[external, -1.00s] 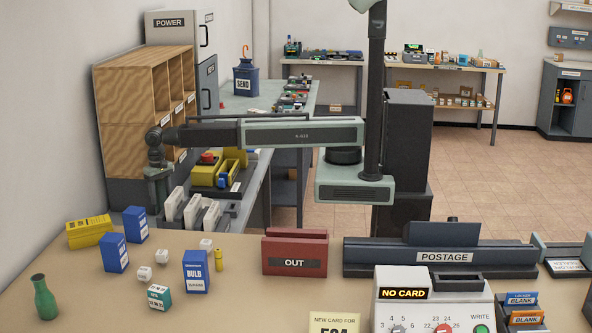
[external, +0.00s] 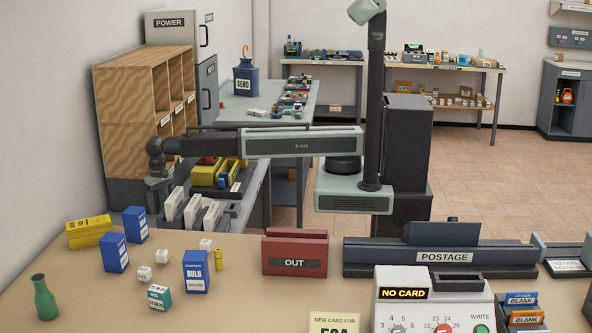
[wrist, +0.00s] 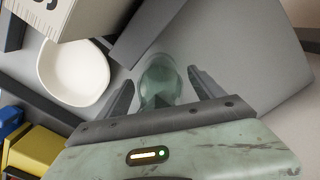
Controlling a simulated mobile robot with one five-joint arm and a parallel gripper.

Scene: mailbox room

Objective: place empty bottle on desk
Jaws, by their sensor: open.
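My gripper (wrist: 163,92) is open in the wrist view, its two dark fingers apart. A pale green, see-through rounded object (wrist: 160,72), which looks like a glass bottle seen end-on, lies between and just beyond the fingertips. I cannot tell whether the fingers touch it. In the external view my gripper (external: 157,198) points down at the left, beside the wooden shelf, and no glass object shows at it. A green bottle (external: 44,298) stands upright on the near desk (external: 255,300), at its left end, well away from my gripper.
A wooden pigeonhole shelf (external: 128,115) stands close behind my gripper. White upright dividers (external: 192,211) and yellow bins (external: 207,175) crowd its right. A white rounded dish (wrist: 72,72) is left of the fingers.

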